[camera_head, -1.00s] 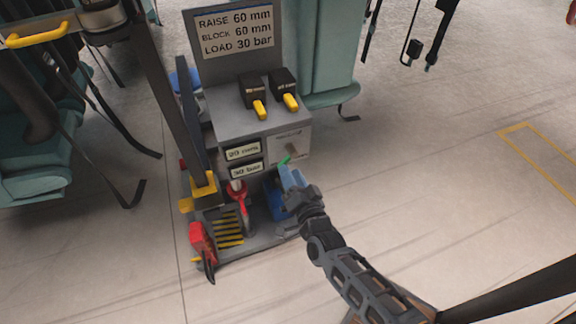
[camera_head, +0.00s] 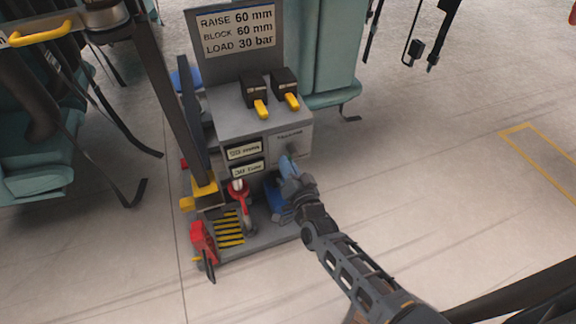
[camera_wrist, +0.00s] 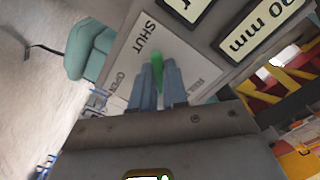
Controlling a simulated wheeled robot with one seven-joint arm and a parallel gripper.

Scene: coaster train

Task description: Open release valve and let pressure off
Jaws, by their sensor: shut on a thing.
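The release valve's green handle (camera_wrist: 157,66) shows in the wrist view, between the two blue-grey fingers of my gripper (camera_wrist: 158,84). My gripper is shut on this handle. Behind it is a pale label plate (camera_wrist: 183,58) with SHUT above the fingertips, OPEN to the left and part of RELEASE to the right. In the head view my gripper (camera_head: 287,162) is at the right part of the grey pump unit's front (camera_head: 235,125), and its fingers hide the green handle. I cannot tell the handle's exact angle.
Two readout displays (camera_head: 245,151) sit left of the valve, blurred in the head view. Two black boxes with yellow levers (camera_head: 270,92) stand on top. A red-collared post (camera_head: 238,190) and a red part (camera_head: 203,238) are at lower left. The floor at right is open.

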